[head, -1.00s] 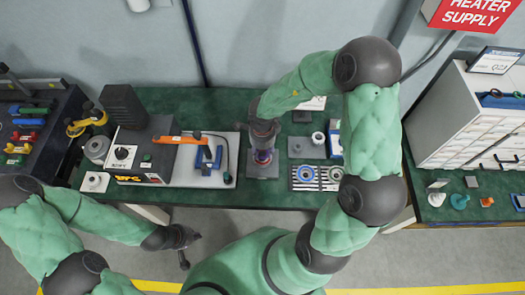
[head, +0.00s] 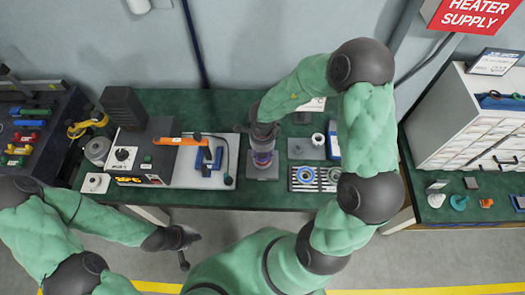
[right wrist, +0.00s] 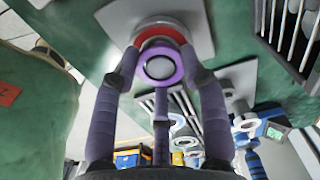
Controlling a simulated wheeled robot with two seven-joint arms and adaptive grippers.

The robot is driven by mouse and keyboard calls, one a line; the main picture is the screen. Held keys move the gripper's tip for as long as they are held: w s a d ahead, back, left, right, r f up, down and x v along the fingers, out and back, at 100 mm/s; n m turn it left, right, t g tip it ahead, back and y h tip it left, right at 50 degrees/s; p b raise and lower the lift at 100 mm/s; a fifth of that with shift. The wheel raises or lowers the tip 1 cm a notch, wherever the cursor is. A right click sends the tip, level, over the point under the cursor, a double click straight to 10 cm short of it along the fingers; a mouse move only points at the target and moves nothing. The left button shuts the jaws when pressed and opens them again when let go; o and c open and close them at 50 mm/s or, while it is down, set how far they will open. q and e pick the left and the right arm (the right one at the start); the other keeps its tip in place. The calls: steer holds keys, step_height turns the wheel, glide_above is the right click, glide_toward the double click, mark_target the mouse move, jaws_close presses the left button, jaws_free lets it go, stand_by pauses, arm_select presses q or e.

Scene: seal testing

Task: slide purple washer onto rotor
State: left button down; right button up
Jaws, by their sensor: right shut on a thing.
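The purple washer (right wrist: 160,66) is between the fingers of my right gripper (right wrist: 160,75), which is shut on it. In the head view my right gripper (head: 262,150) points down over the small grey plate with the rotor, and purple shows at its fingertips. In the right wrist view a pale round end shows through the washer's hole. The rotor's red ring (right wrist: 160,33) and white base lie just beyond the washer. I cannot tell how far the washer is around the rotor. My left gripper (head: 188,250) is empty, fingers apart, in front of the table.
The grey plate (head: 262,173) is under the right gripper. To its right are a slotted rack (head: 316,179) with rings and another grey plate (head: 300,148). To its left are a white board (head: 185,178) with blue and orange tools and a dark control box (head: 145,150).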

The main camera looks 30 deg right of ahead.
steer(key=shift+f, duration=0.1)
steer(key=o, duration=1.2)
steer(key=shift+r+p, duration=2.5)
steer(key=shift+p, duration=1.2)
steer(key=shift+s, duration=0.1)
